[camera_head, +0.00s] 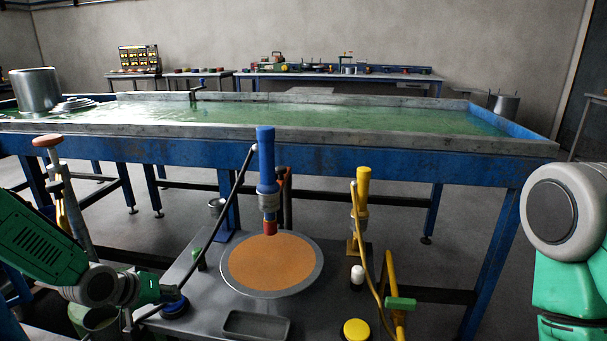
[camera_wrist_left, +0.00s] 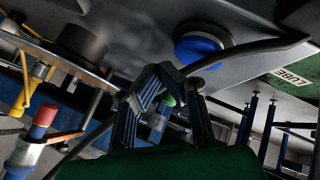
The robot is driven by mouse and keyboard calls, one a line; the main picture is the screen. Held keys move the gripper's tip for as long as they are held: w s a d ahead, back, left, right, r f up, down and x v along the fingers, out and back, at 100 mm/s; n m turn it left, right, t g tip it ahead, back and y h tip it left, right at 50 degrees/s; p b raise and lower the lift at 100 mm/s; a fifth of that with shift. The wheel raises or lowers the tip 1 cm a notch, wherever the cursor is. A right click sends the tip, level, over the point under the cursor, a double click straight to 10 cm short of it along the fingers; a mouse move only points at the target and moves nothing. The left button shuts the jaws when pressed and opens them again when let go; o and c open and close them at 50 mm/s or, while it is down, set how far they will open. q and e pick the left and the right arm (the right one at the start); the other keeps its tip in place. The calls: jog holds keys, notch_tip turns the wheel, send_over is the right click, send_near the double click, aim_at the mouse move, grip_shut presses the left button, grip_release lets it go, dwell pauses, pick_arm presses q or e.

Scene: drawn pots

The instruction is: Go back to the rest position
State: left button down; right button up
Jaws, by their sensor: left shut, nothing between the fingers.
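My left arm comes in from the left in the head view. Its gripper (camera_head: 172,293) is small and partly lost against the work stand, near the blue round button (camera_head: 175,307). In the left wrist view the dark fingers of this gripper (camera_wrist_left: 165,78) come together with nothing between them. The blue button also shows there (camera_wrist_left: 201,48), beyond the fingers and apart from them. My right arm shows at the right edge of the head view, but its gripper is out of view.
The grey stand (camera_head: 205,262) carries an orange round plate (camera_head: 270,265), an upright blue-handled tool (camera_head: 266,165), a yellow-handled tool (camera_head: 363,190) and a yellow button (camera_head: 356,330). A black hose (camera_head: 231,190) rises near my left gripper. A long blue-framed water table (camera_head: 330,152) stands behind.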

pick_arm(q)
jog(key=s+d+f+m+g+p, duration=0.1)
jog(key=s+d+f, duration=0.2)
jog(key=s, duration=0.2)
jog(key=s+d+f+g, duration=0.2)
jog(key=s+d, duration=0.1)
jog(key=s, duration=0.2)
jog(key=s+f+m+g+y+p, duration=0.1)
jog(key=s+g+y, duration=0.1)
jog(key=s, duration=1.1)
jog(key=s+f+m+g+y+p, duration=0.1)
jog(key=s+f+m+g, duration=0.1)
jog(key=s, duration=1.1)
jog(key=shift+s+d+f+m+y, duration=0.2)
jog(key=shift+f+m+y, duration=0.1)
jog(key=shift+y, duration=0.1)
jog(key=shift+w+d, duration=0.1)
